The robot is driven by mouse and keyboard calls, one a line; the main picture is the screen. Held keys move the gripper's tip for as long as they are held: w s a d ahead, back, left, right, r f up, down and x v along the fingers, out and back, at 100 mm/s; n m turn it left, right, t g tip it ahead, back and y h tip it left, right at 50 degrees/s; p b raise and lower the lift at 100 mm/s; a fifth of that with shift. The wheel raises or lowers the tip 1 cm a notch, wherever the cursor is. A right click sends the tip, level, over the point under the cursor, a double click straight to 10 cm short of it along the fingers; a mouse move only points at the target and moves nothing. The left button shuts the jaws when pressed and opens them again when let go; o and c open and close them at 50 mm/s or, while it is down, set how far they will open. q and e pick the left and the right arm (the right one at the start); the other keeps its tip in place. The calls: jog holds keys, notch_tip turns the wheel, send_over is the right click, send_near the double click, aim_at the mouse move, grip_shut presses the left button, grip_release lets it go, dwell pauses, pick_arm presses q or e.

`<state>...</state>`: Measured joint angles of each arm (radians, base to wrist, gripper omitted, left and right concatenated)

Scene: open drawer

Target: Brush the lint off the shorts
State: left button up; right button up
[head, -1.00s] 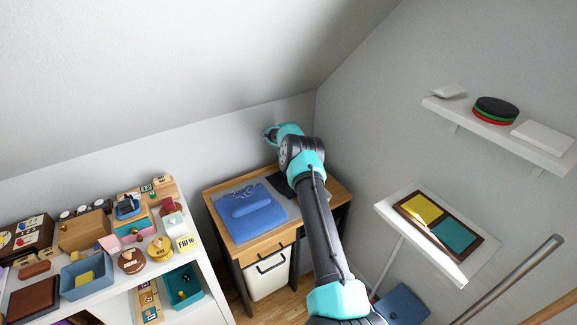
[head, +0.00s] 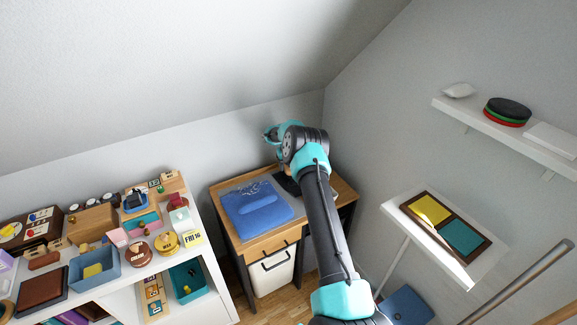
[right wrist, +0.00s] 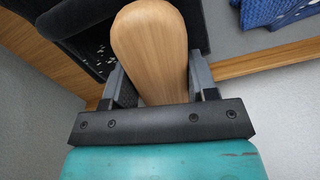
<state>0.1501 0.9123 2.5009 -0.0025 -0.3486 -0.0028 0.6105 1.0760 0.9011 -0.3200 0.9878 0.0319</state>
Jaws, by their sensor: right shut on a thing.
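The shorts (head: 255,208) are blue and lie folded on a grey mat (head: 228,190) on the small wooden desk. Small white specks lie on their far part. My right gripper (head: 284,135) is over the back of the desk, with its fingers mostly hidden by my arm in the head view. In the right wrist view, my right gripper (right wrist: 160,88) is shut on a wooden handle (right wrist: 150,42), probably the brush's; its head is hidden. A blue corner of the shorts (right wrist: 275,10) shows at top right there. My left gripper is not in view.
A black item (head: 287,184) lies right of the shorts and shows white specks in the right wrist view (right wrist: 90,50). A crowded white shelf (head: 215,275) stands left of the desk. Wall shelves (head: 500,130) are at right. The sloped ceiling is close above.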

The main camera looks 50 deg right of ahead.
jog(key=shift+w+a+r, duration=0.1)
jog(key=shift+w+a, duration=0.2)
jog(key=shift+a, duration=0.5)
jog(key=shift+w+a+r, duration=0.1)
jog(key=shift+w+a, duration=0.15)
jog(key=shift+a, duration=0.55)
jog(key=shift+r, duration=2.95)
jog(key=shift+d+r, duration=0.1)
jog(key=shift+r, duration=1.45)
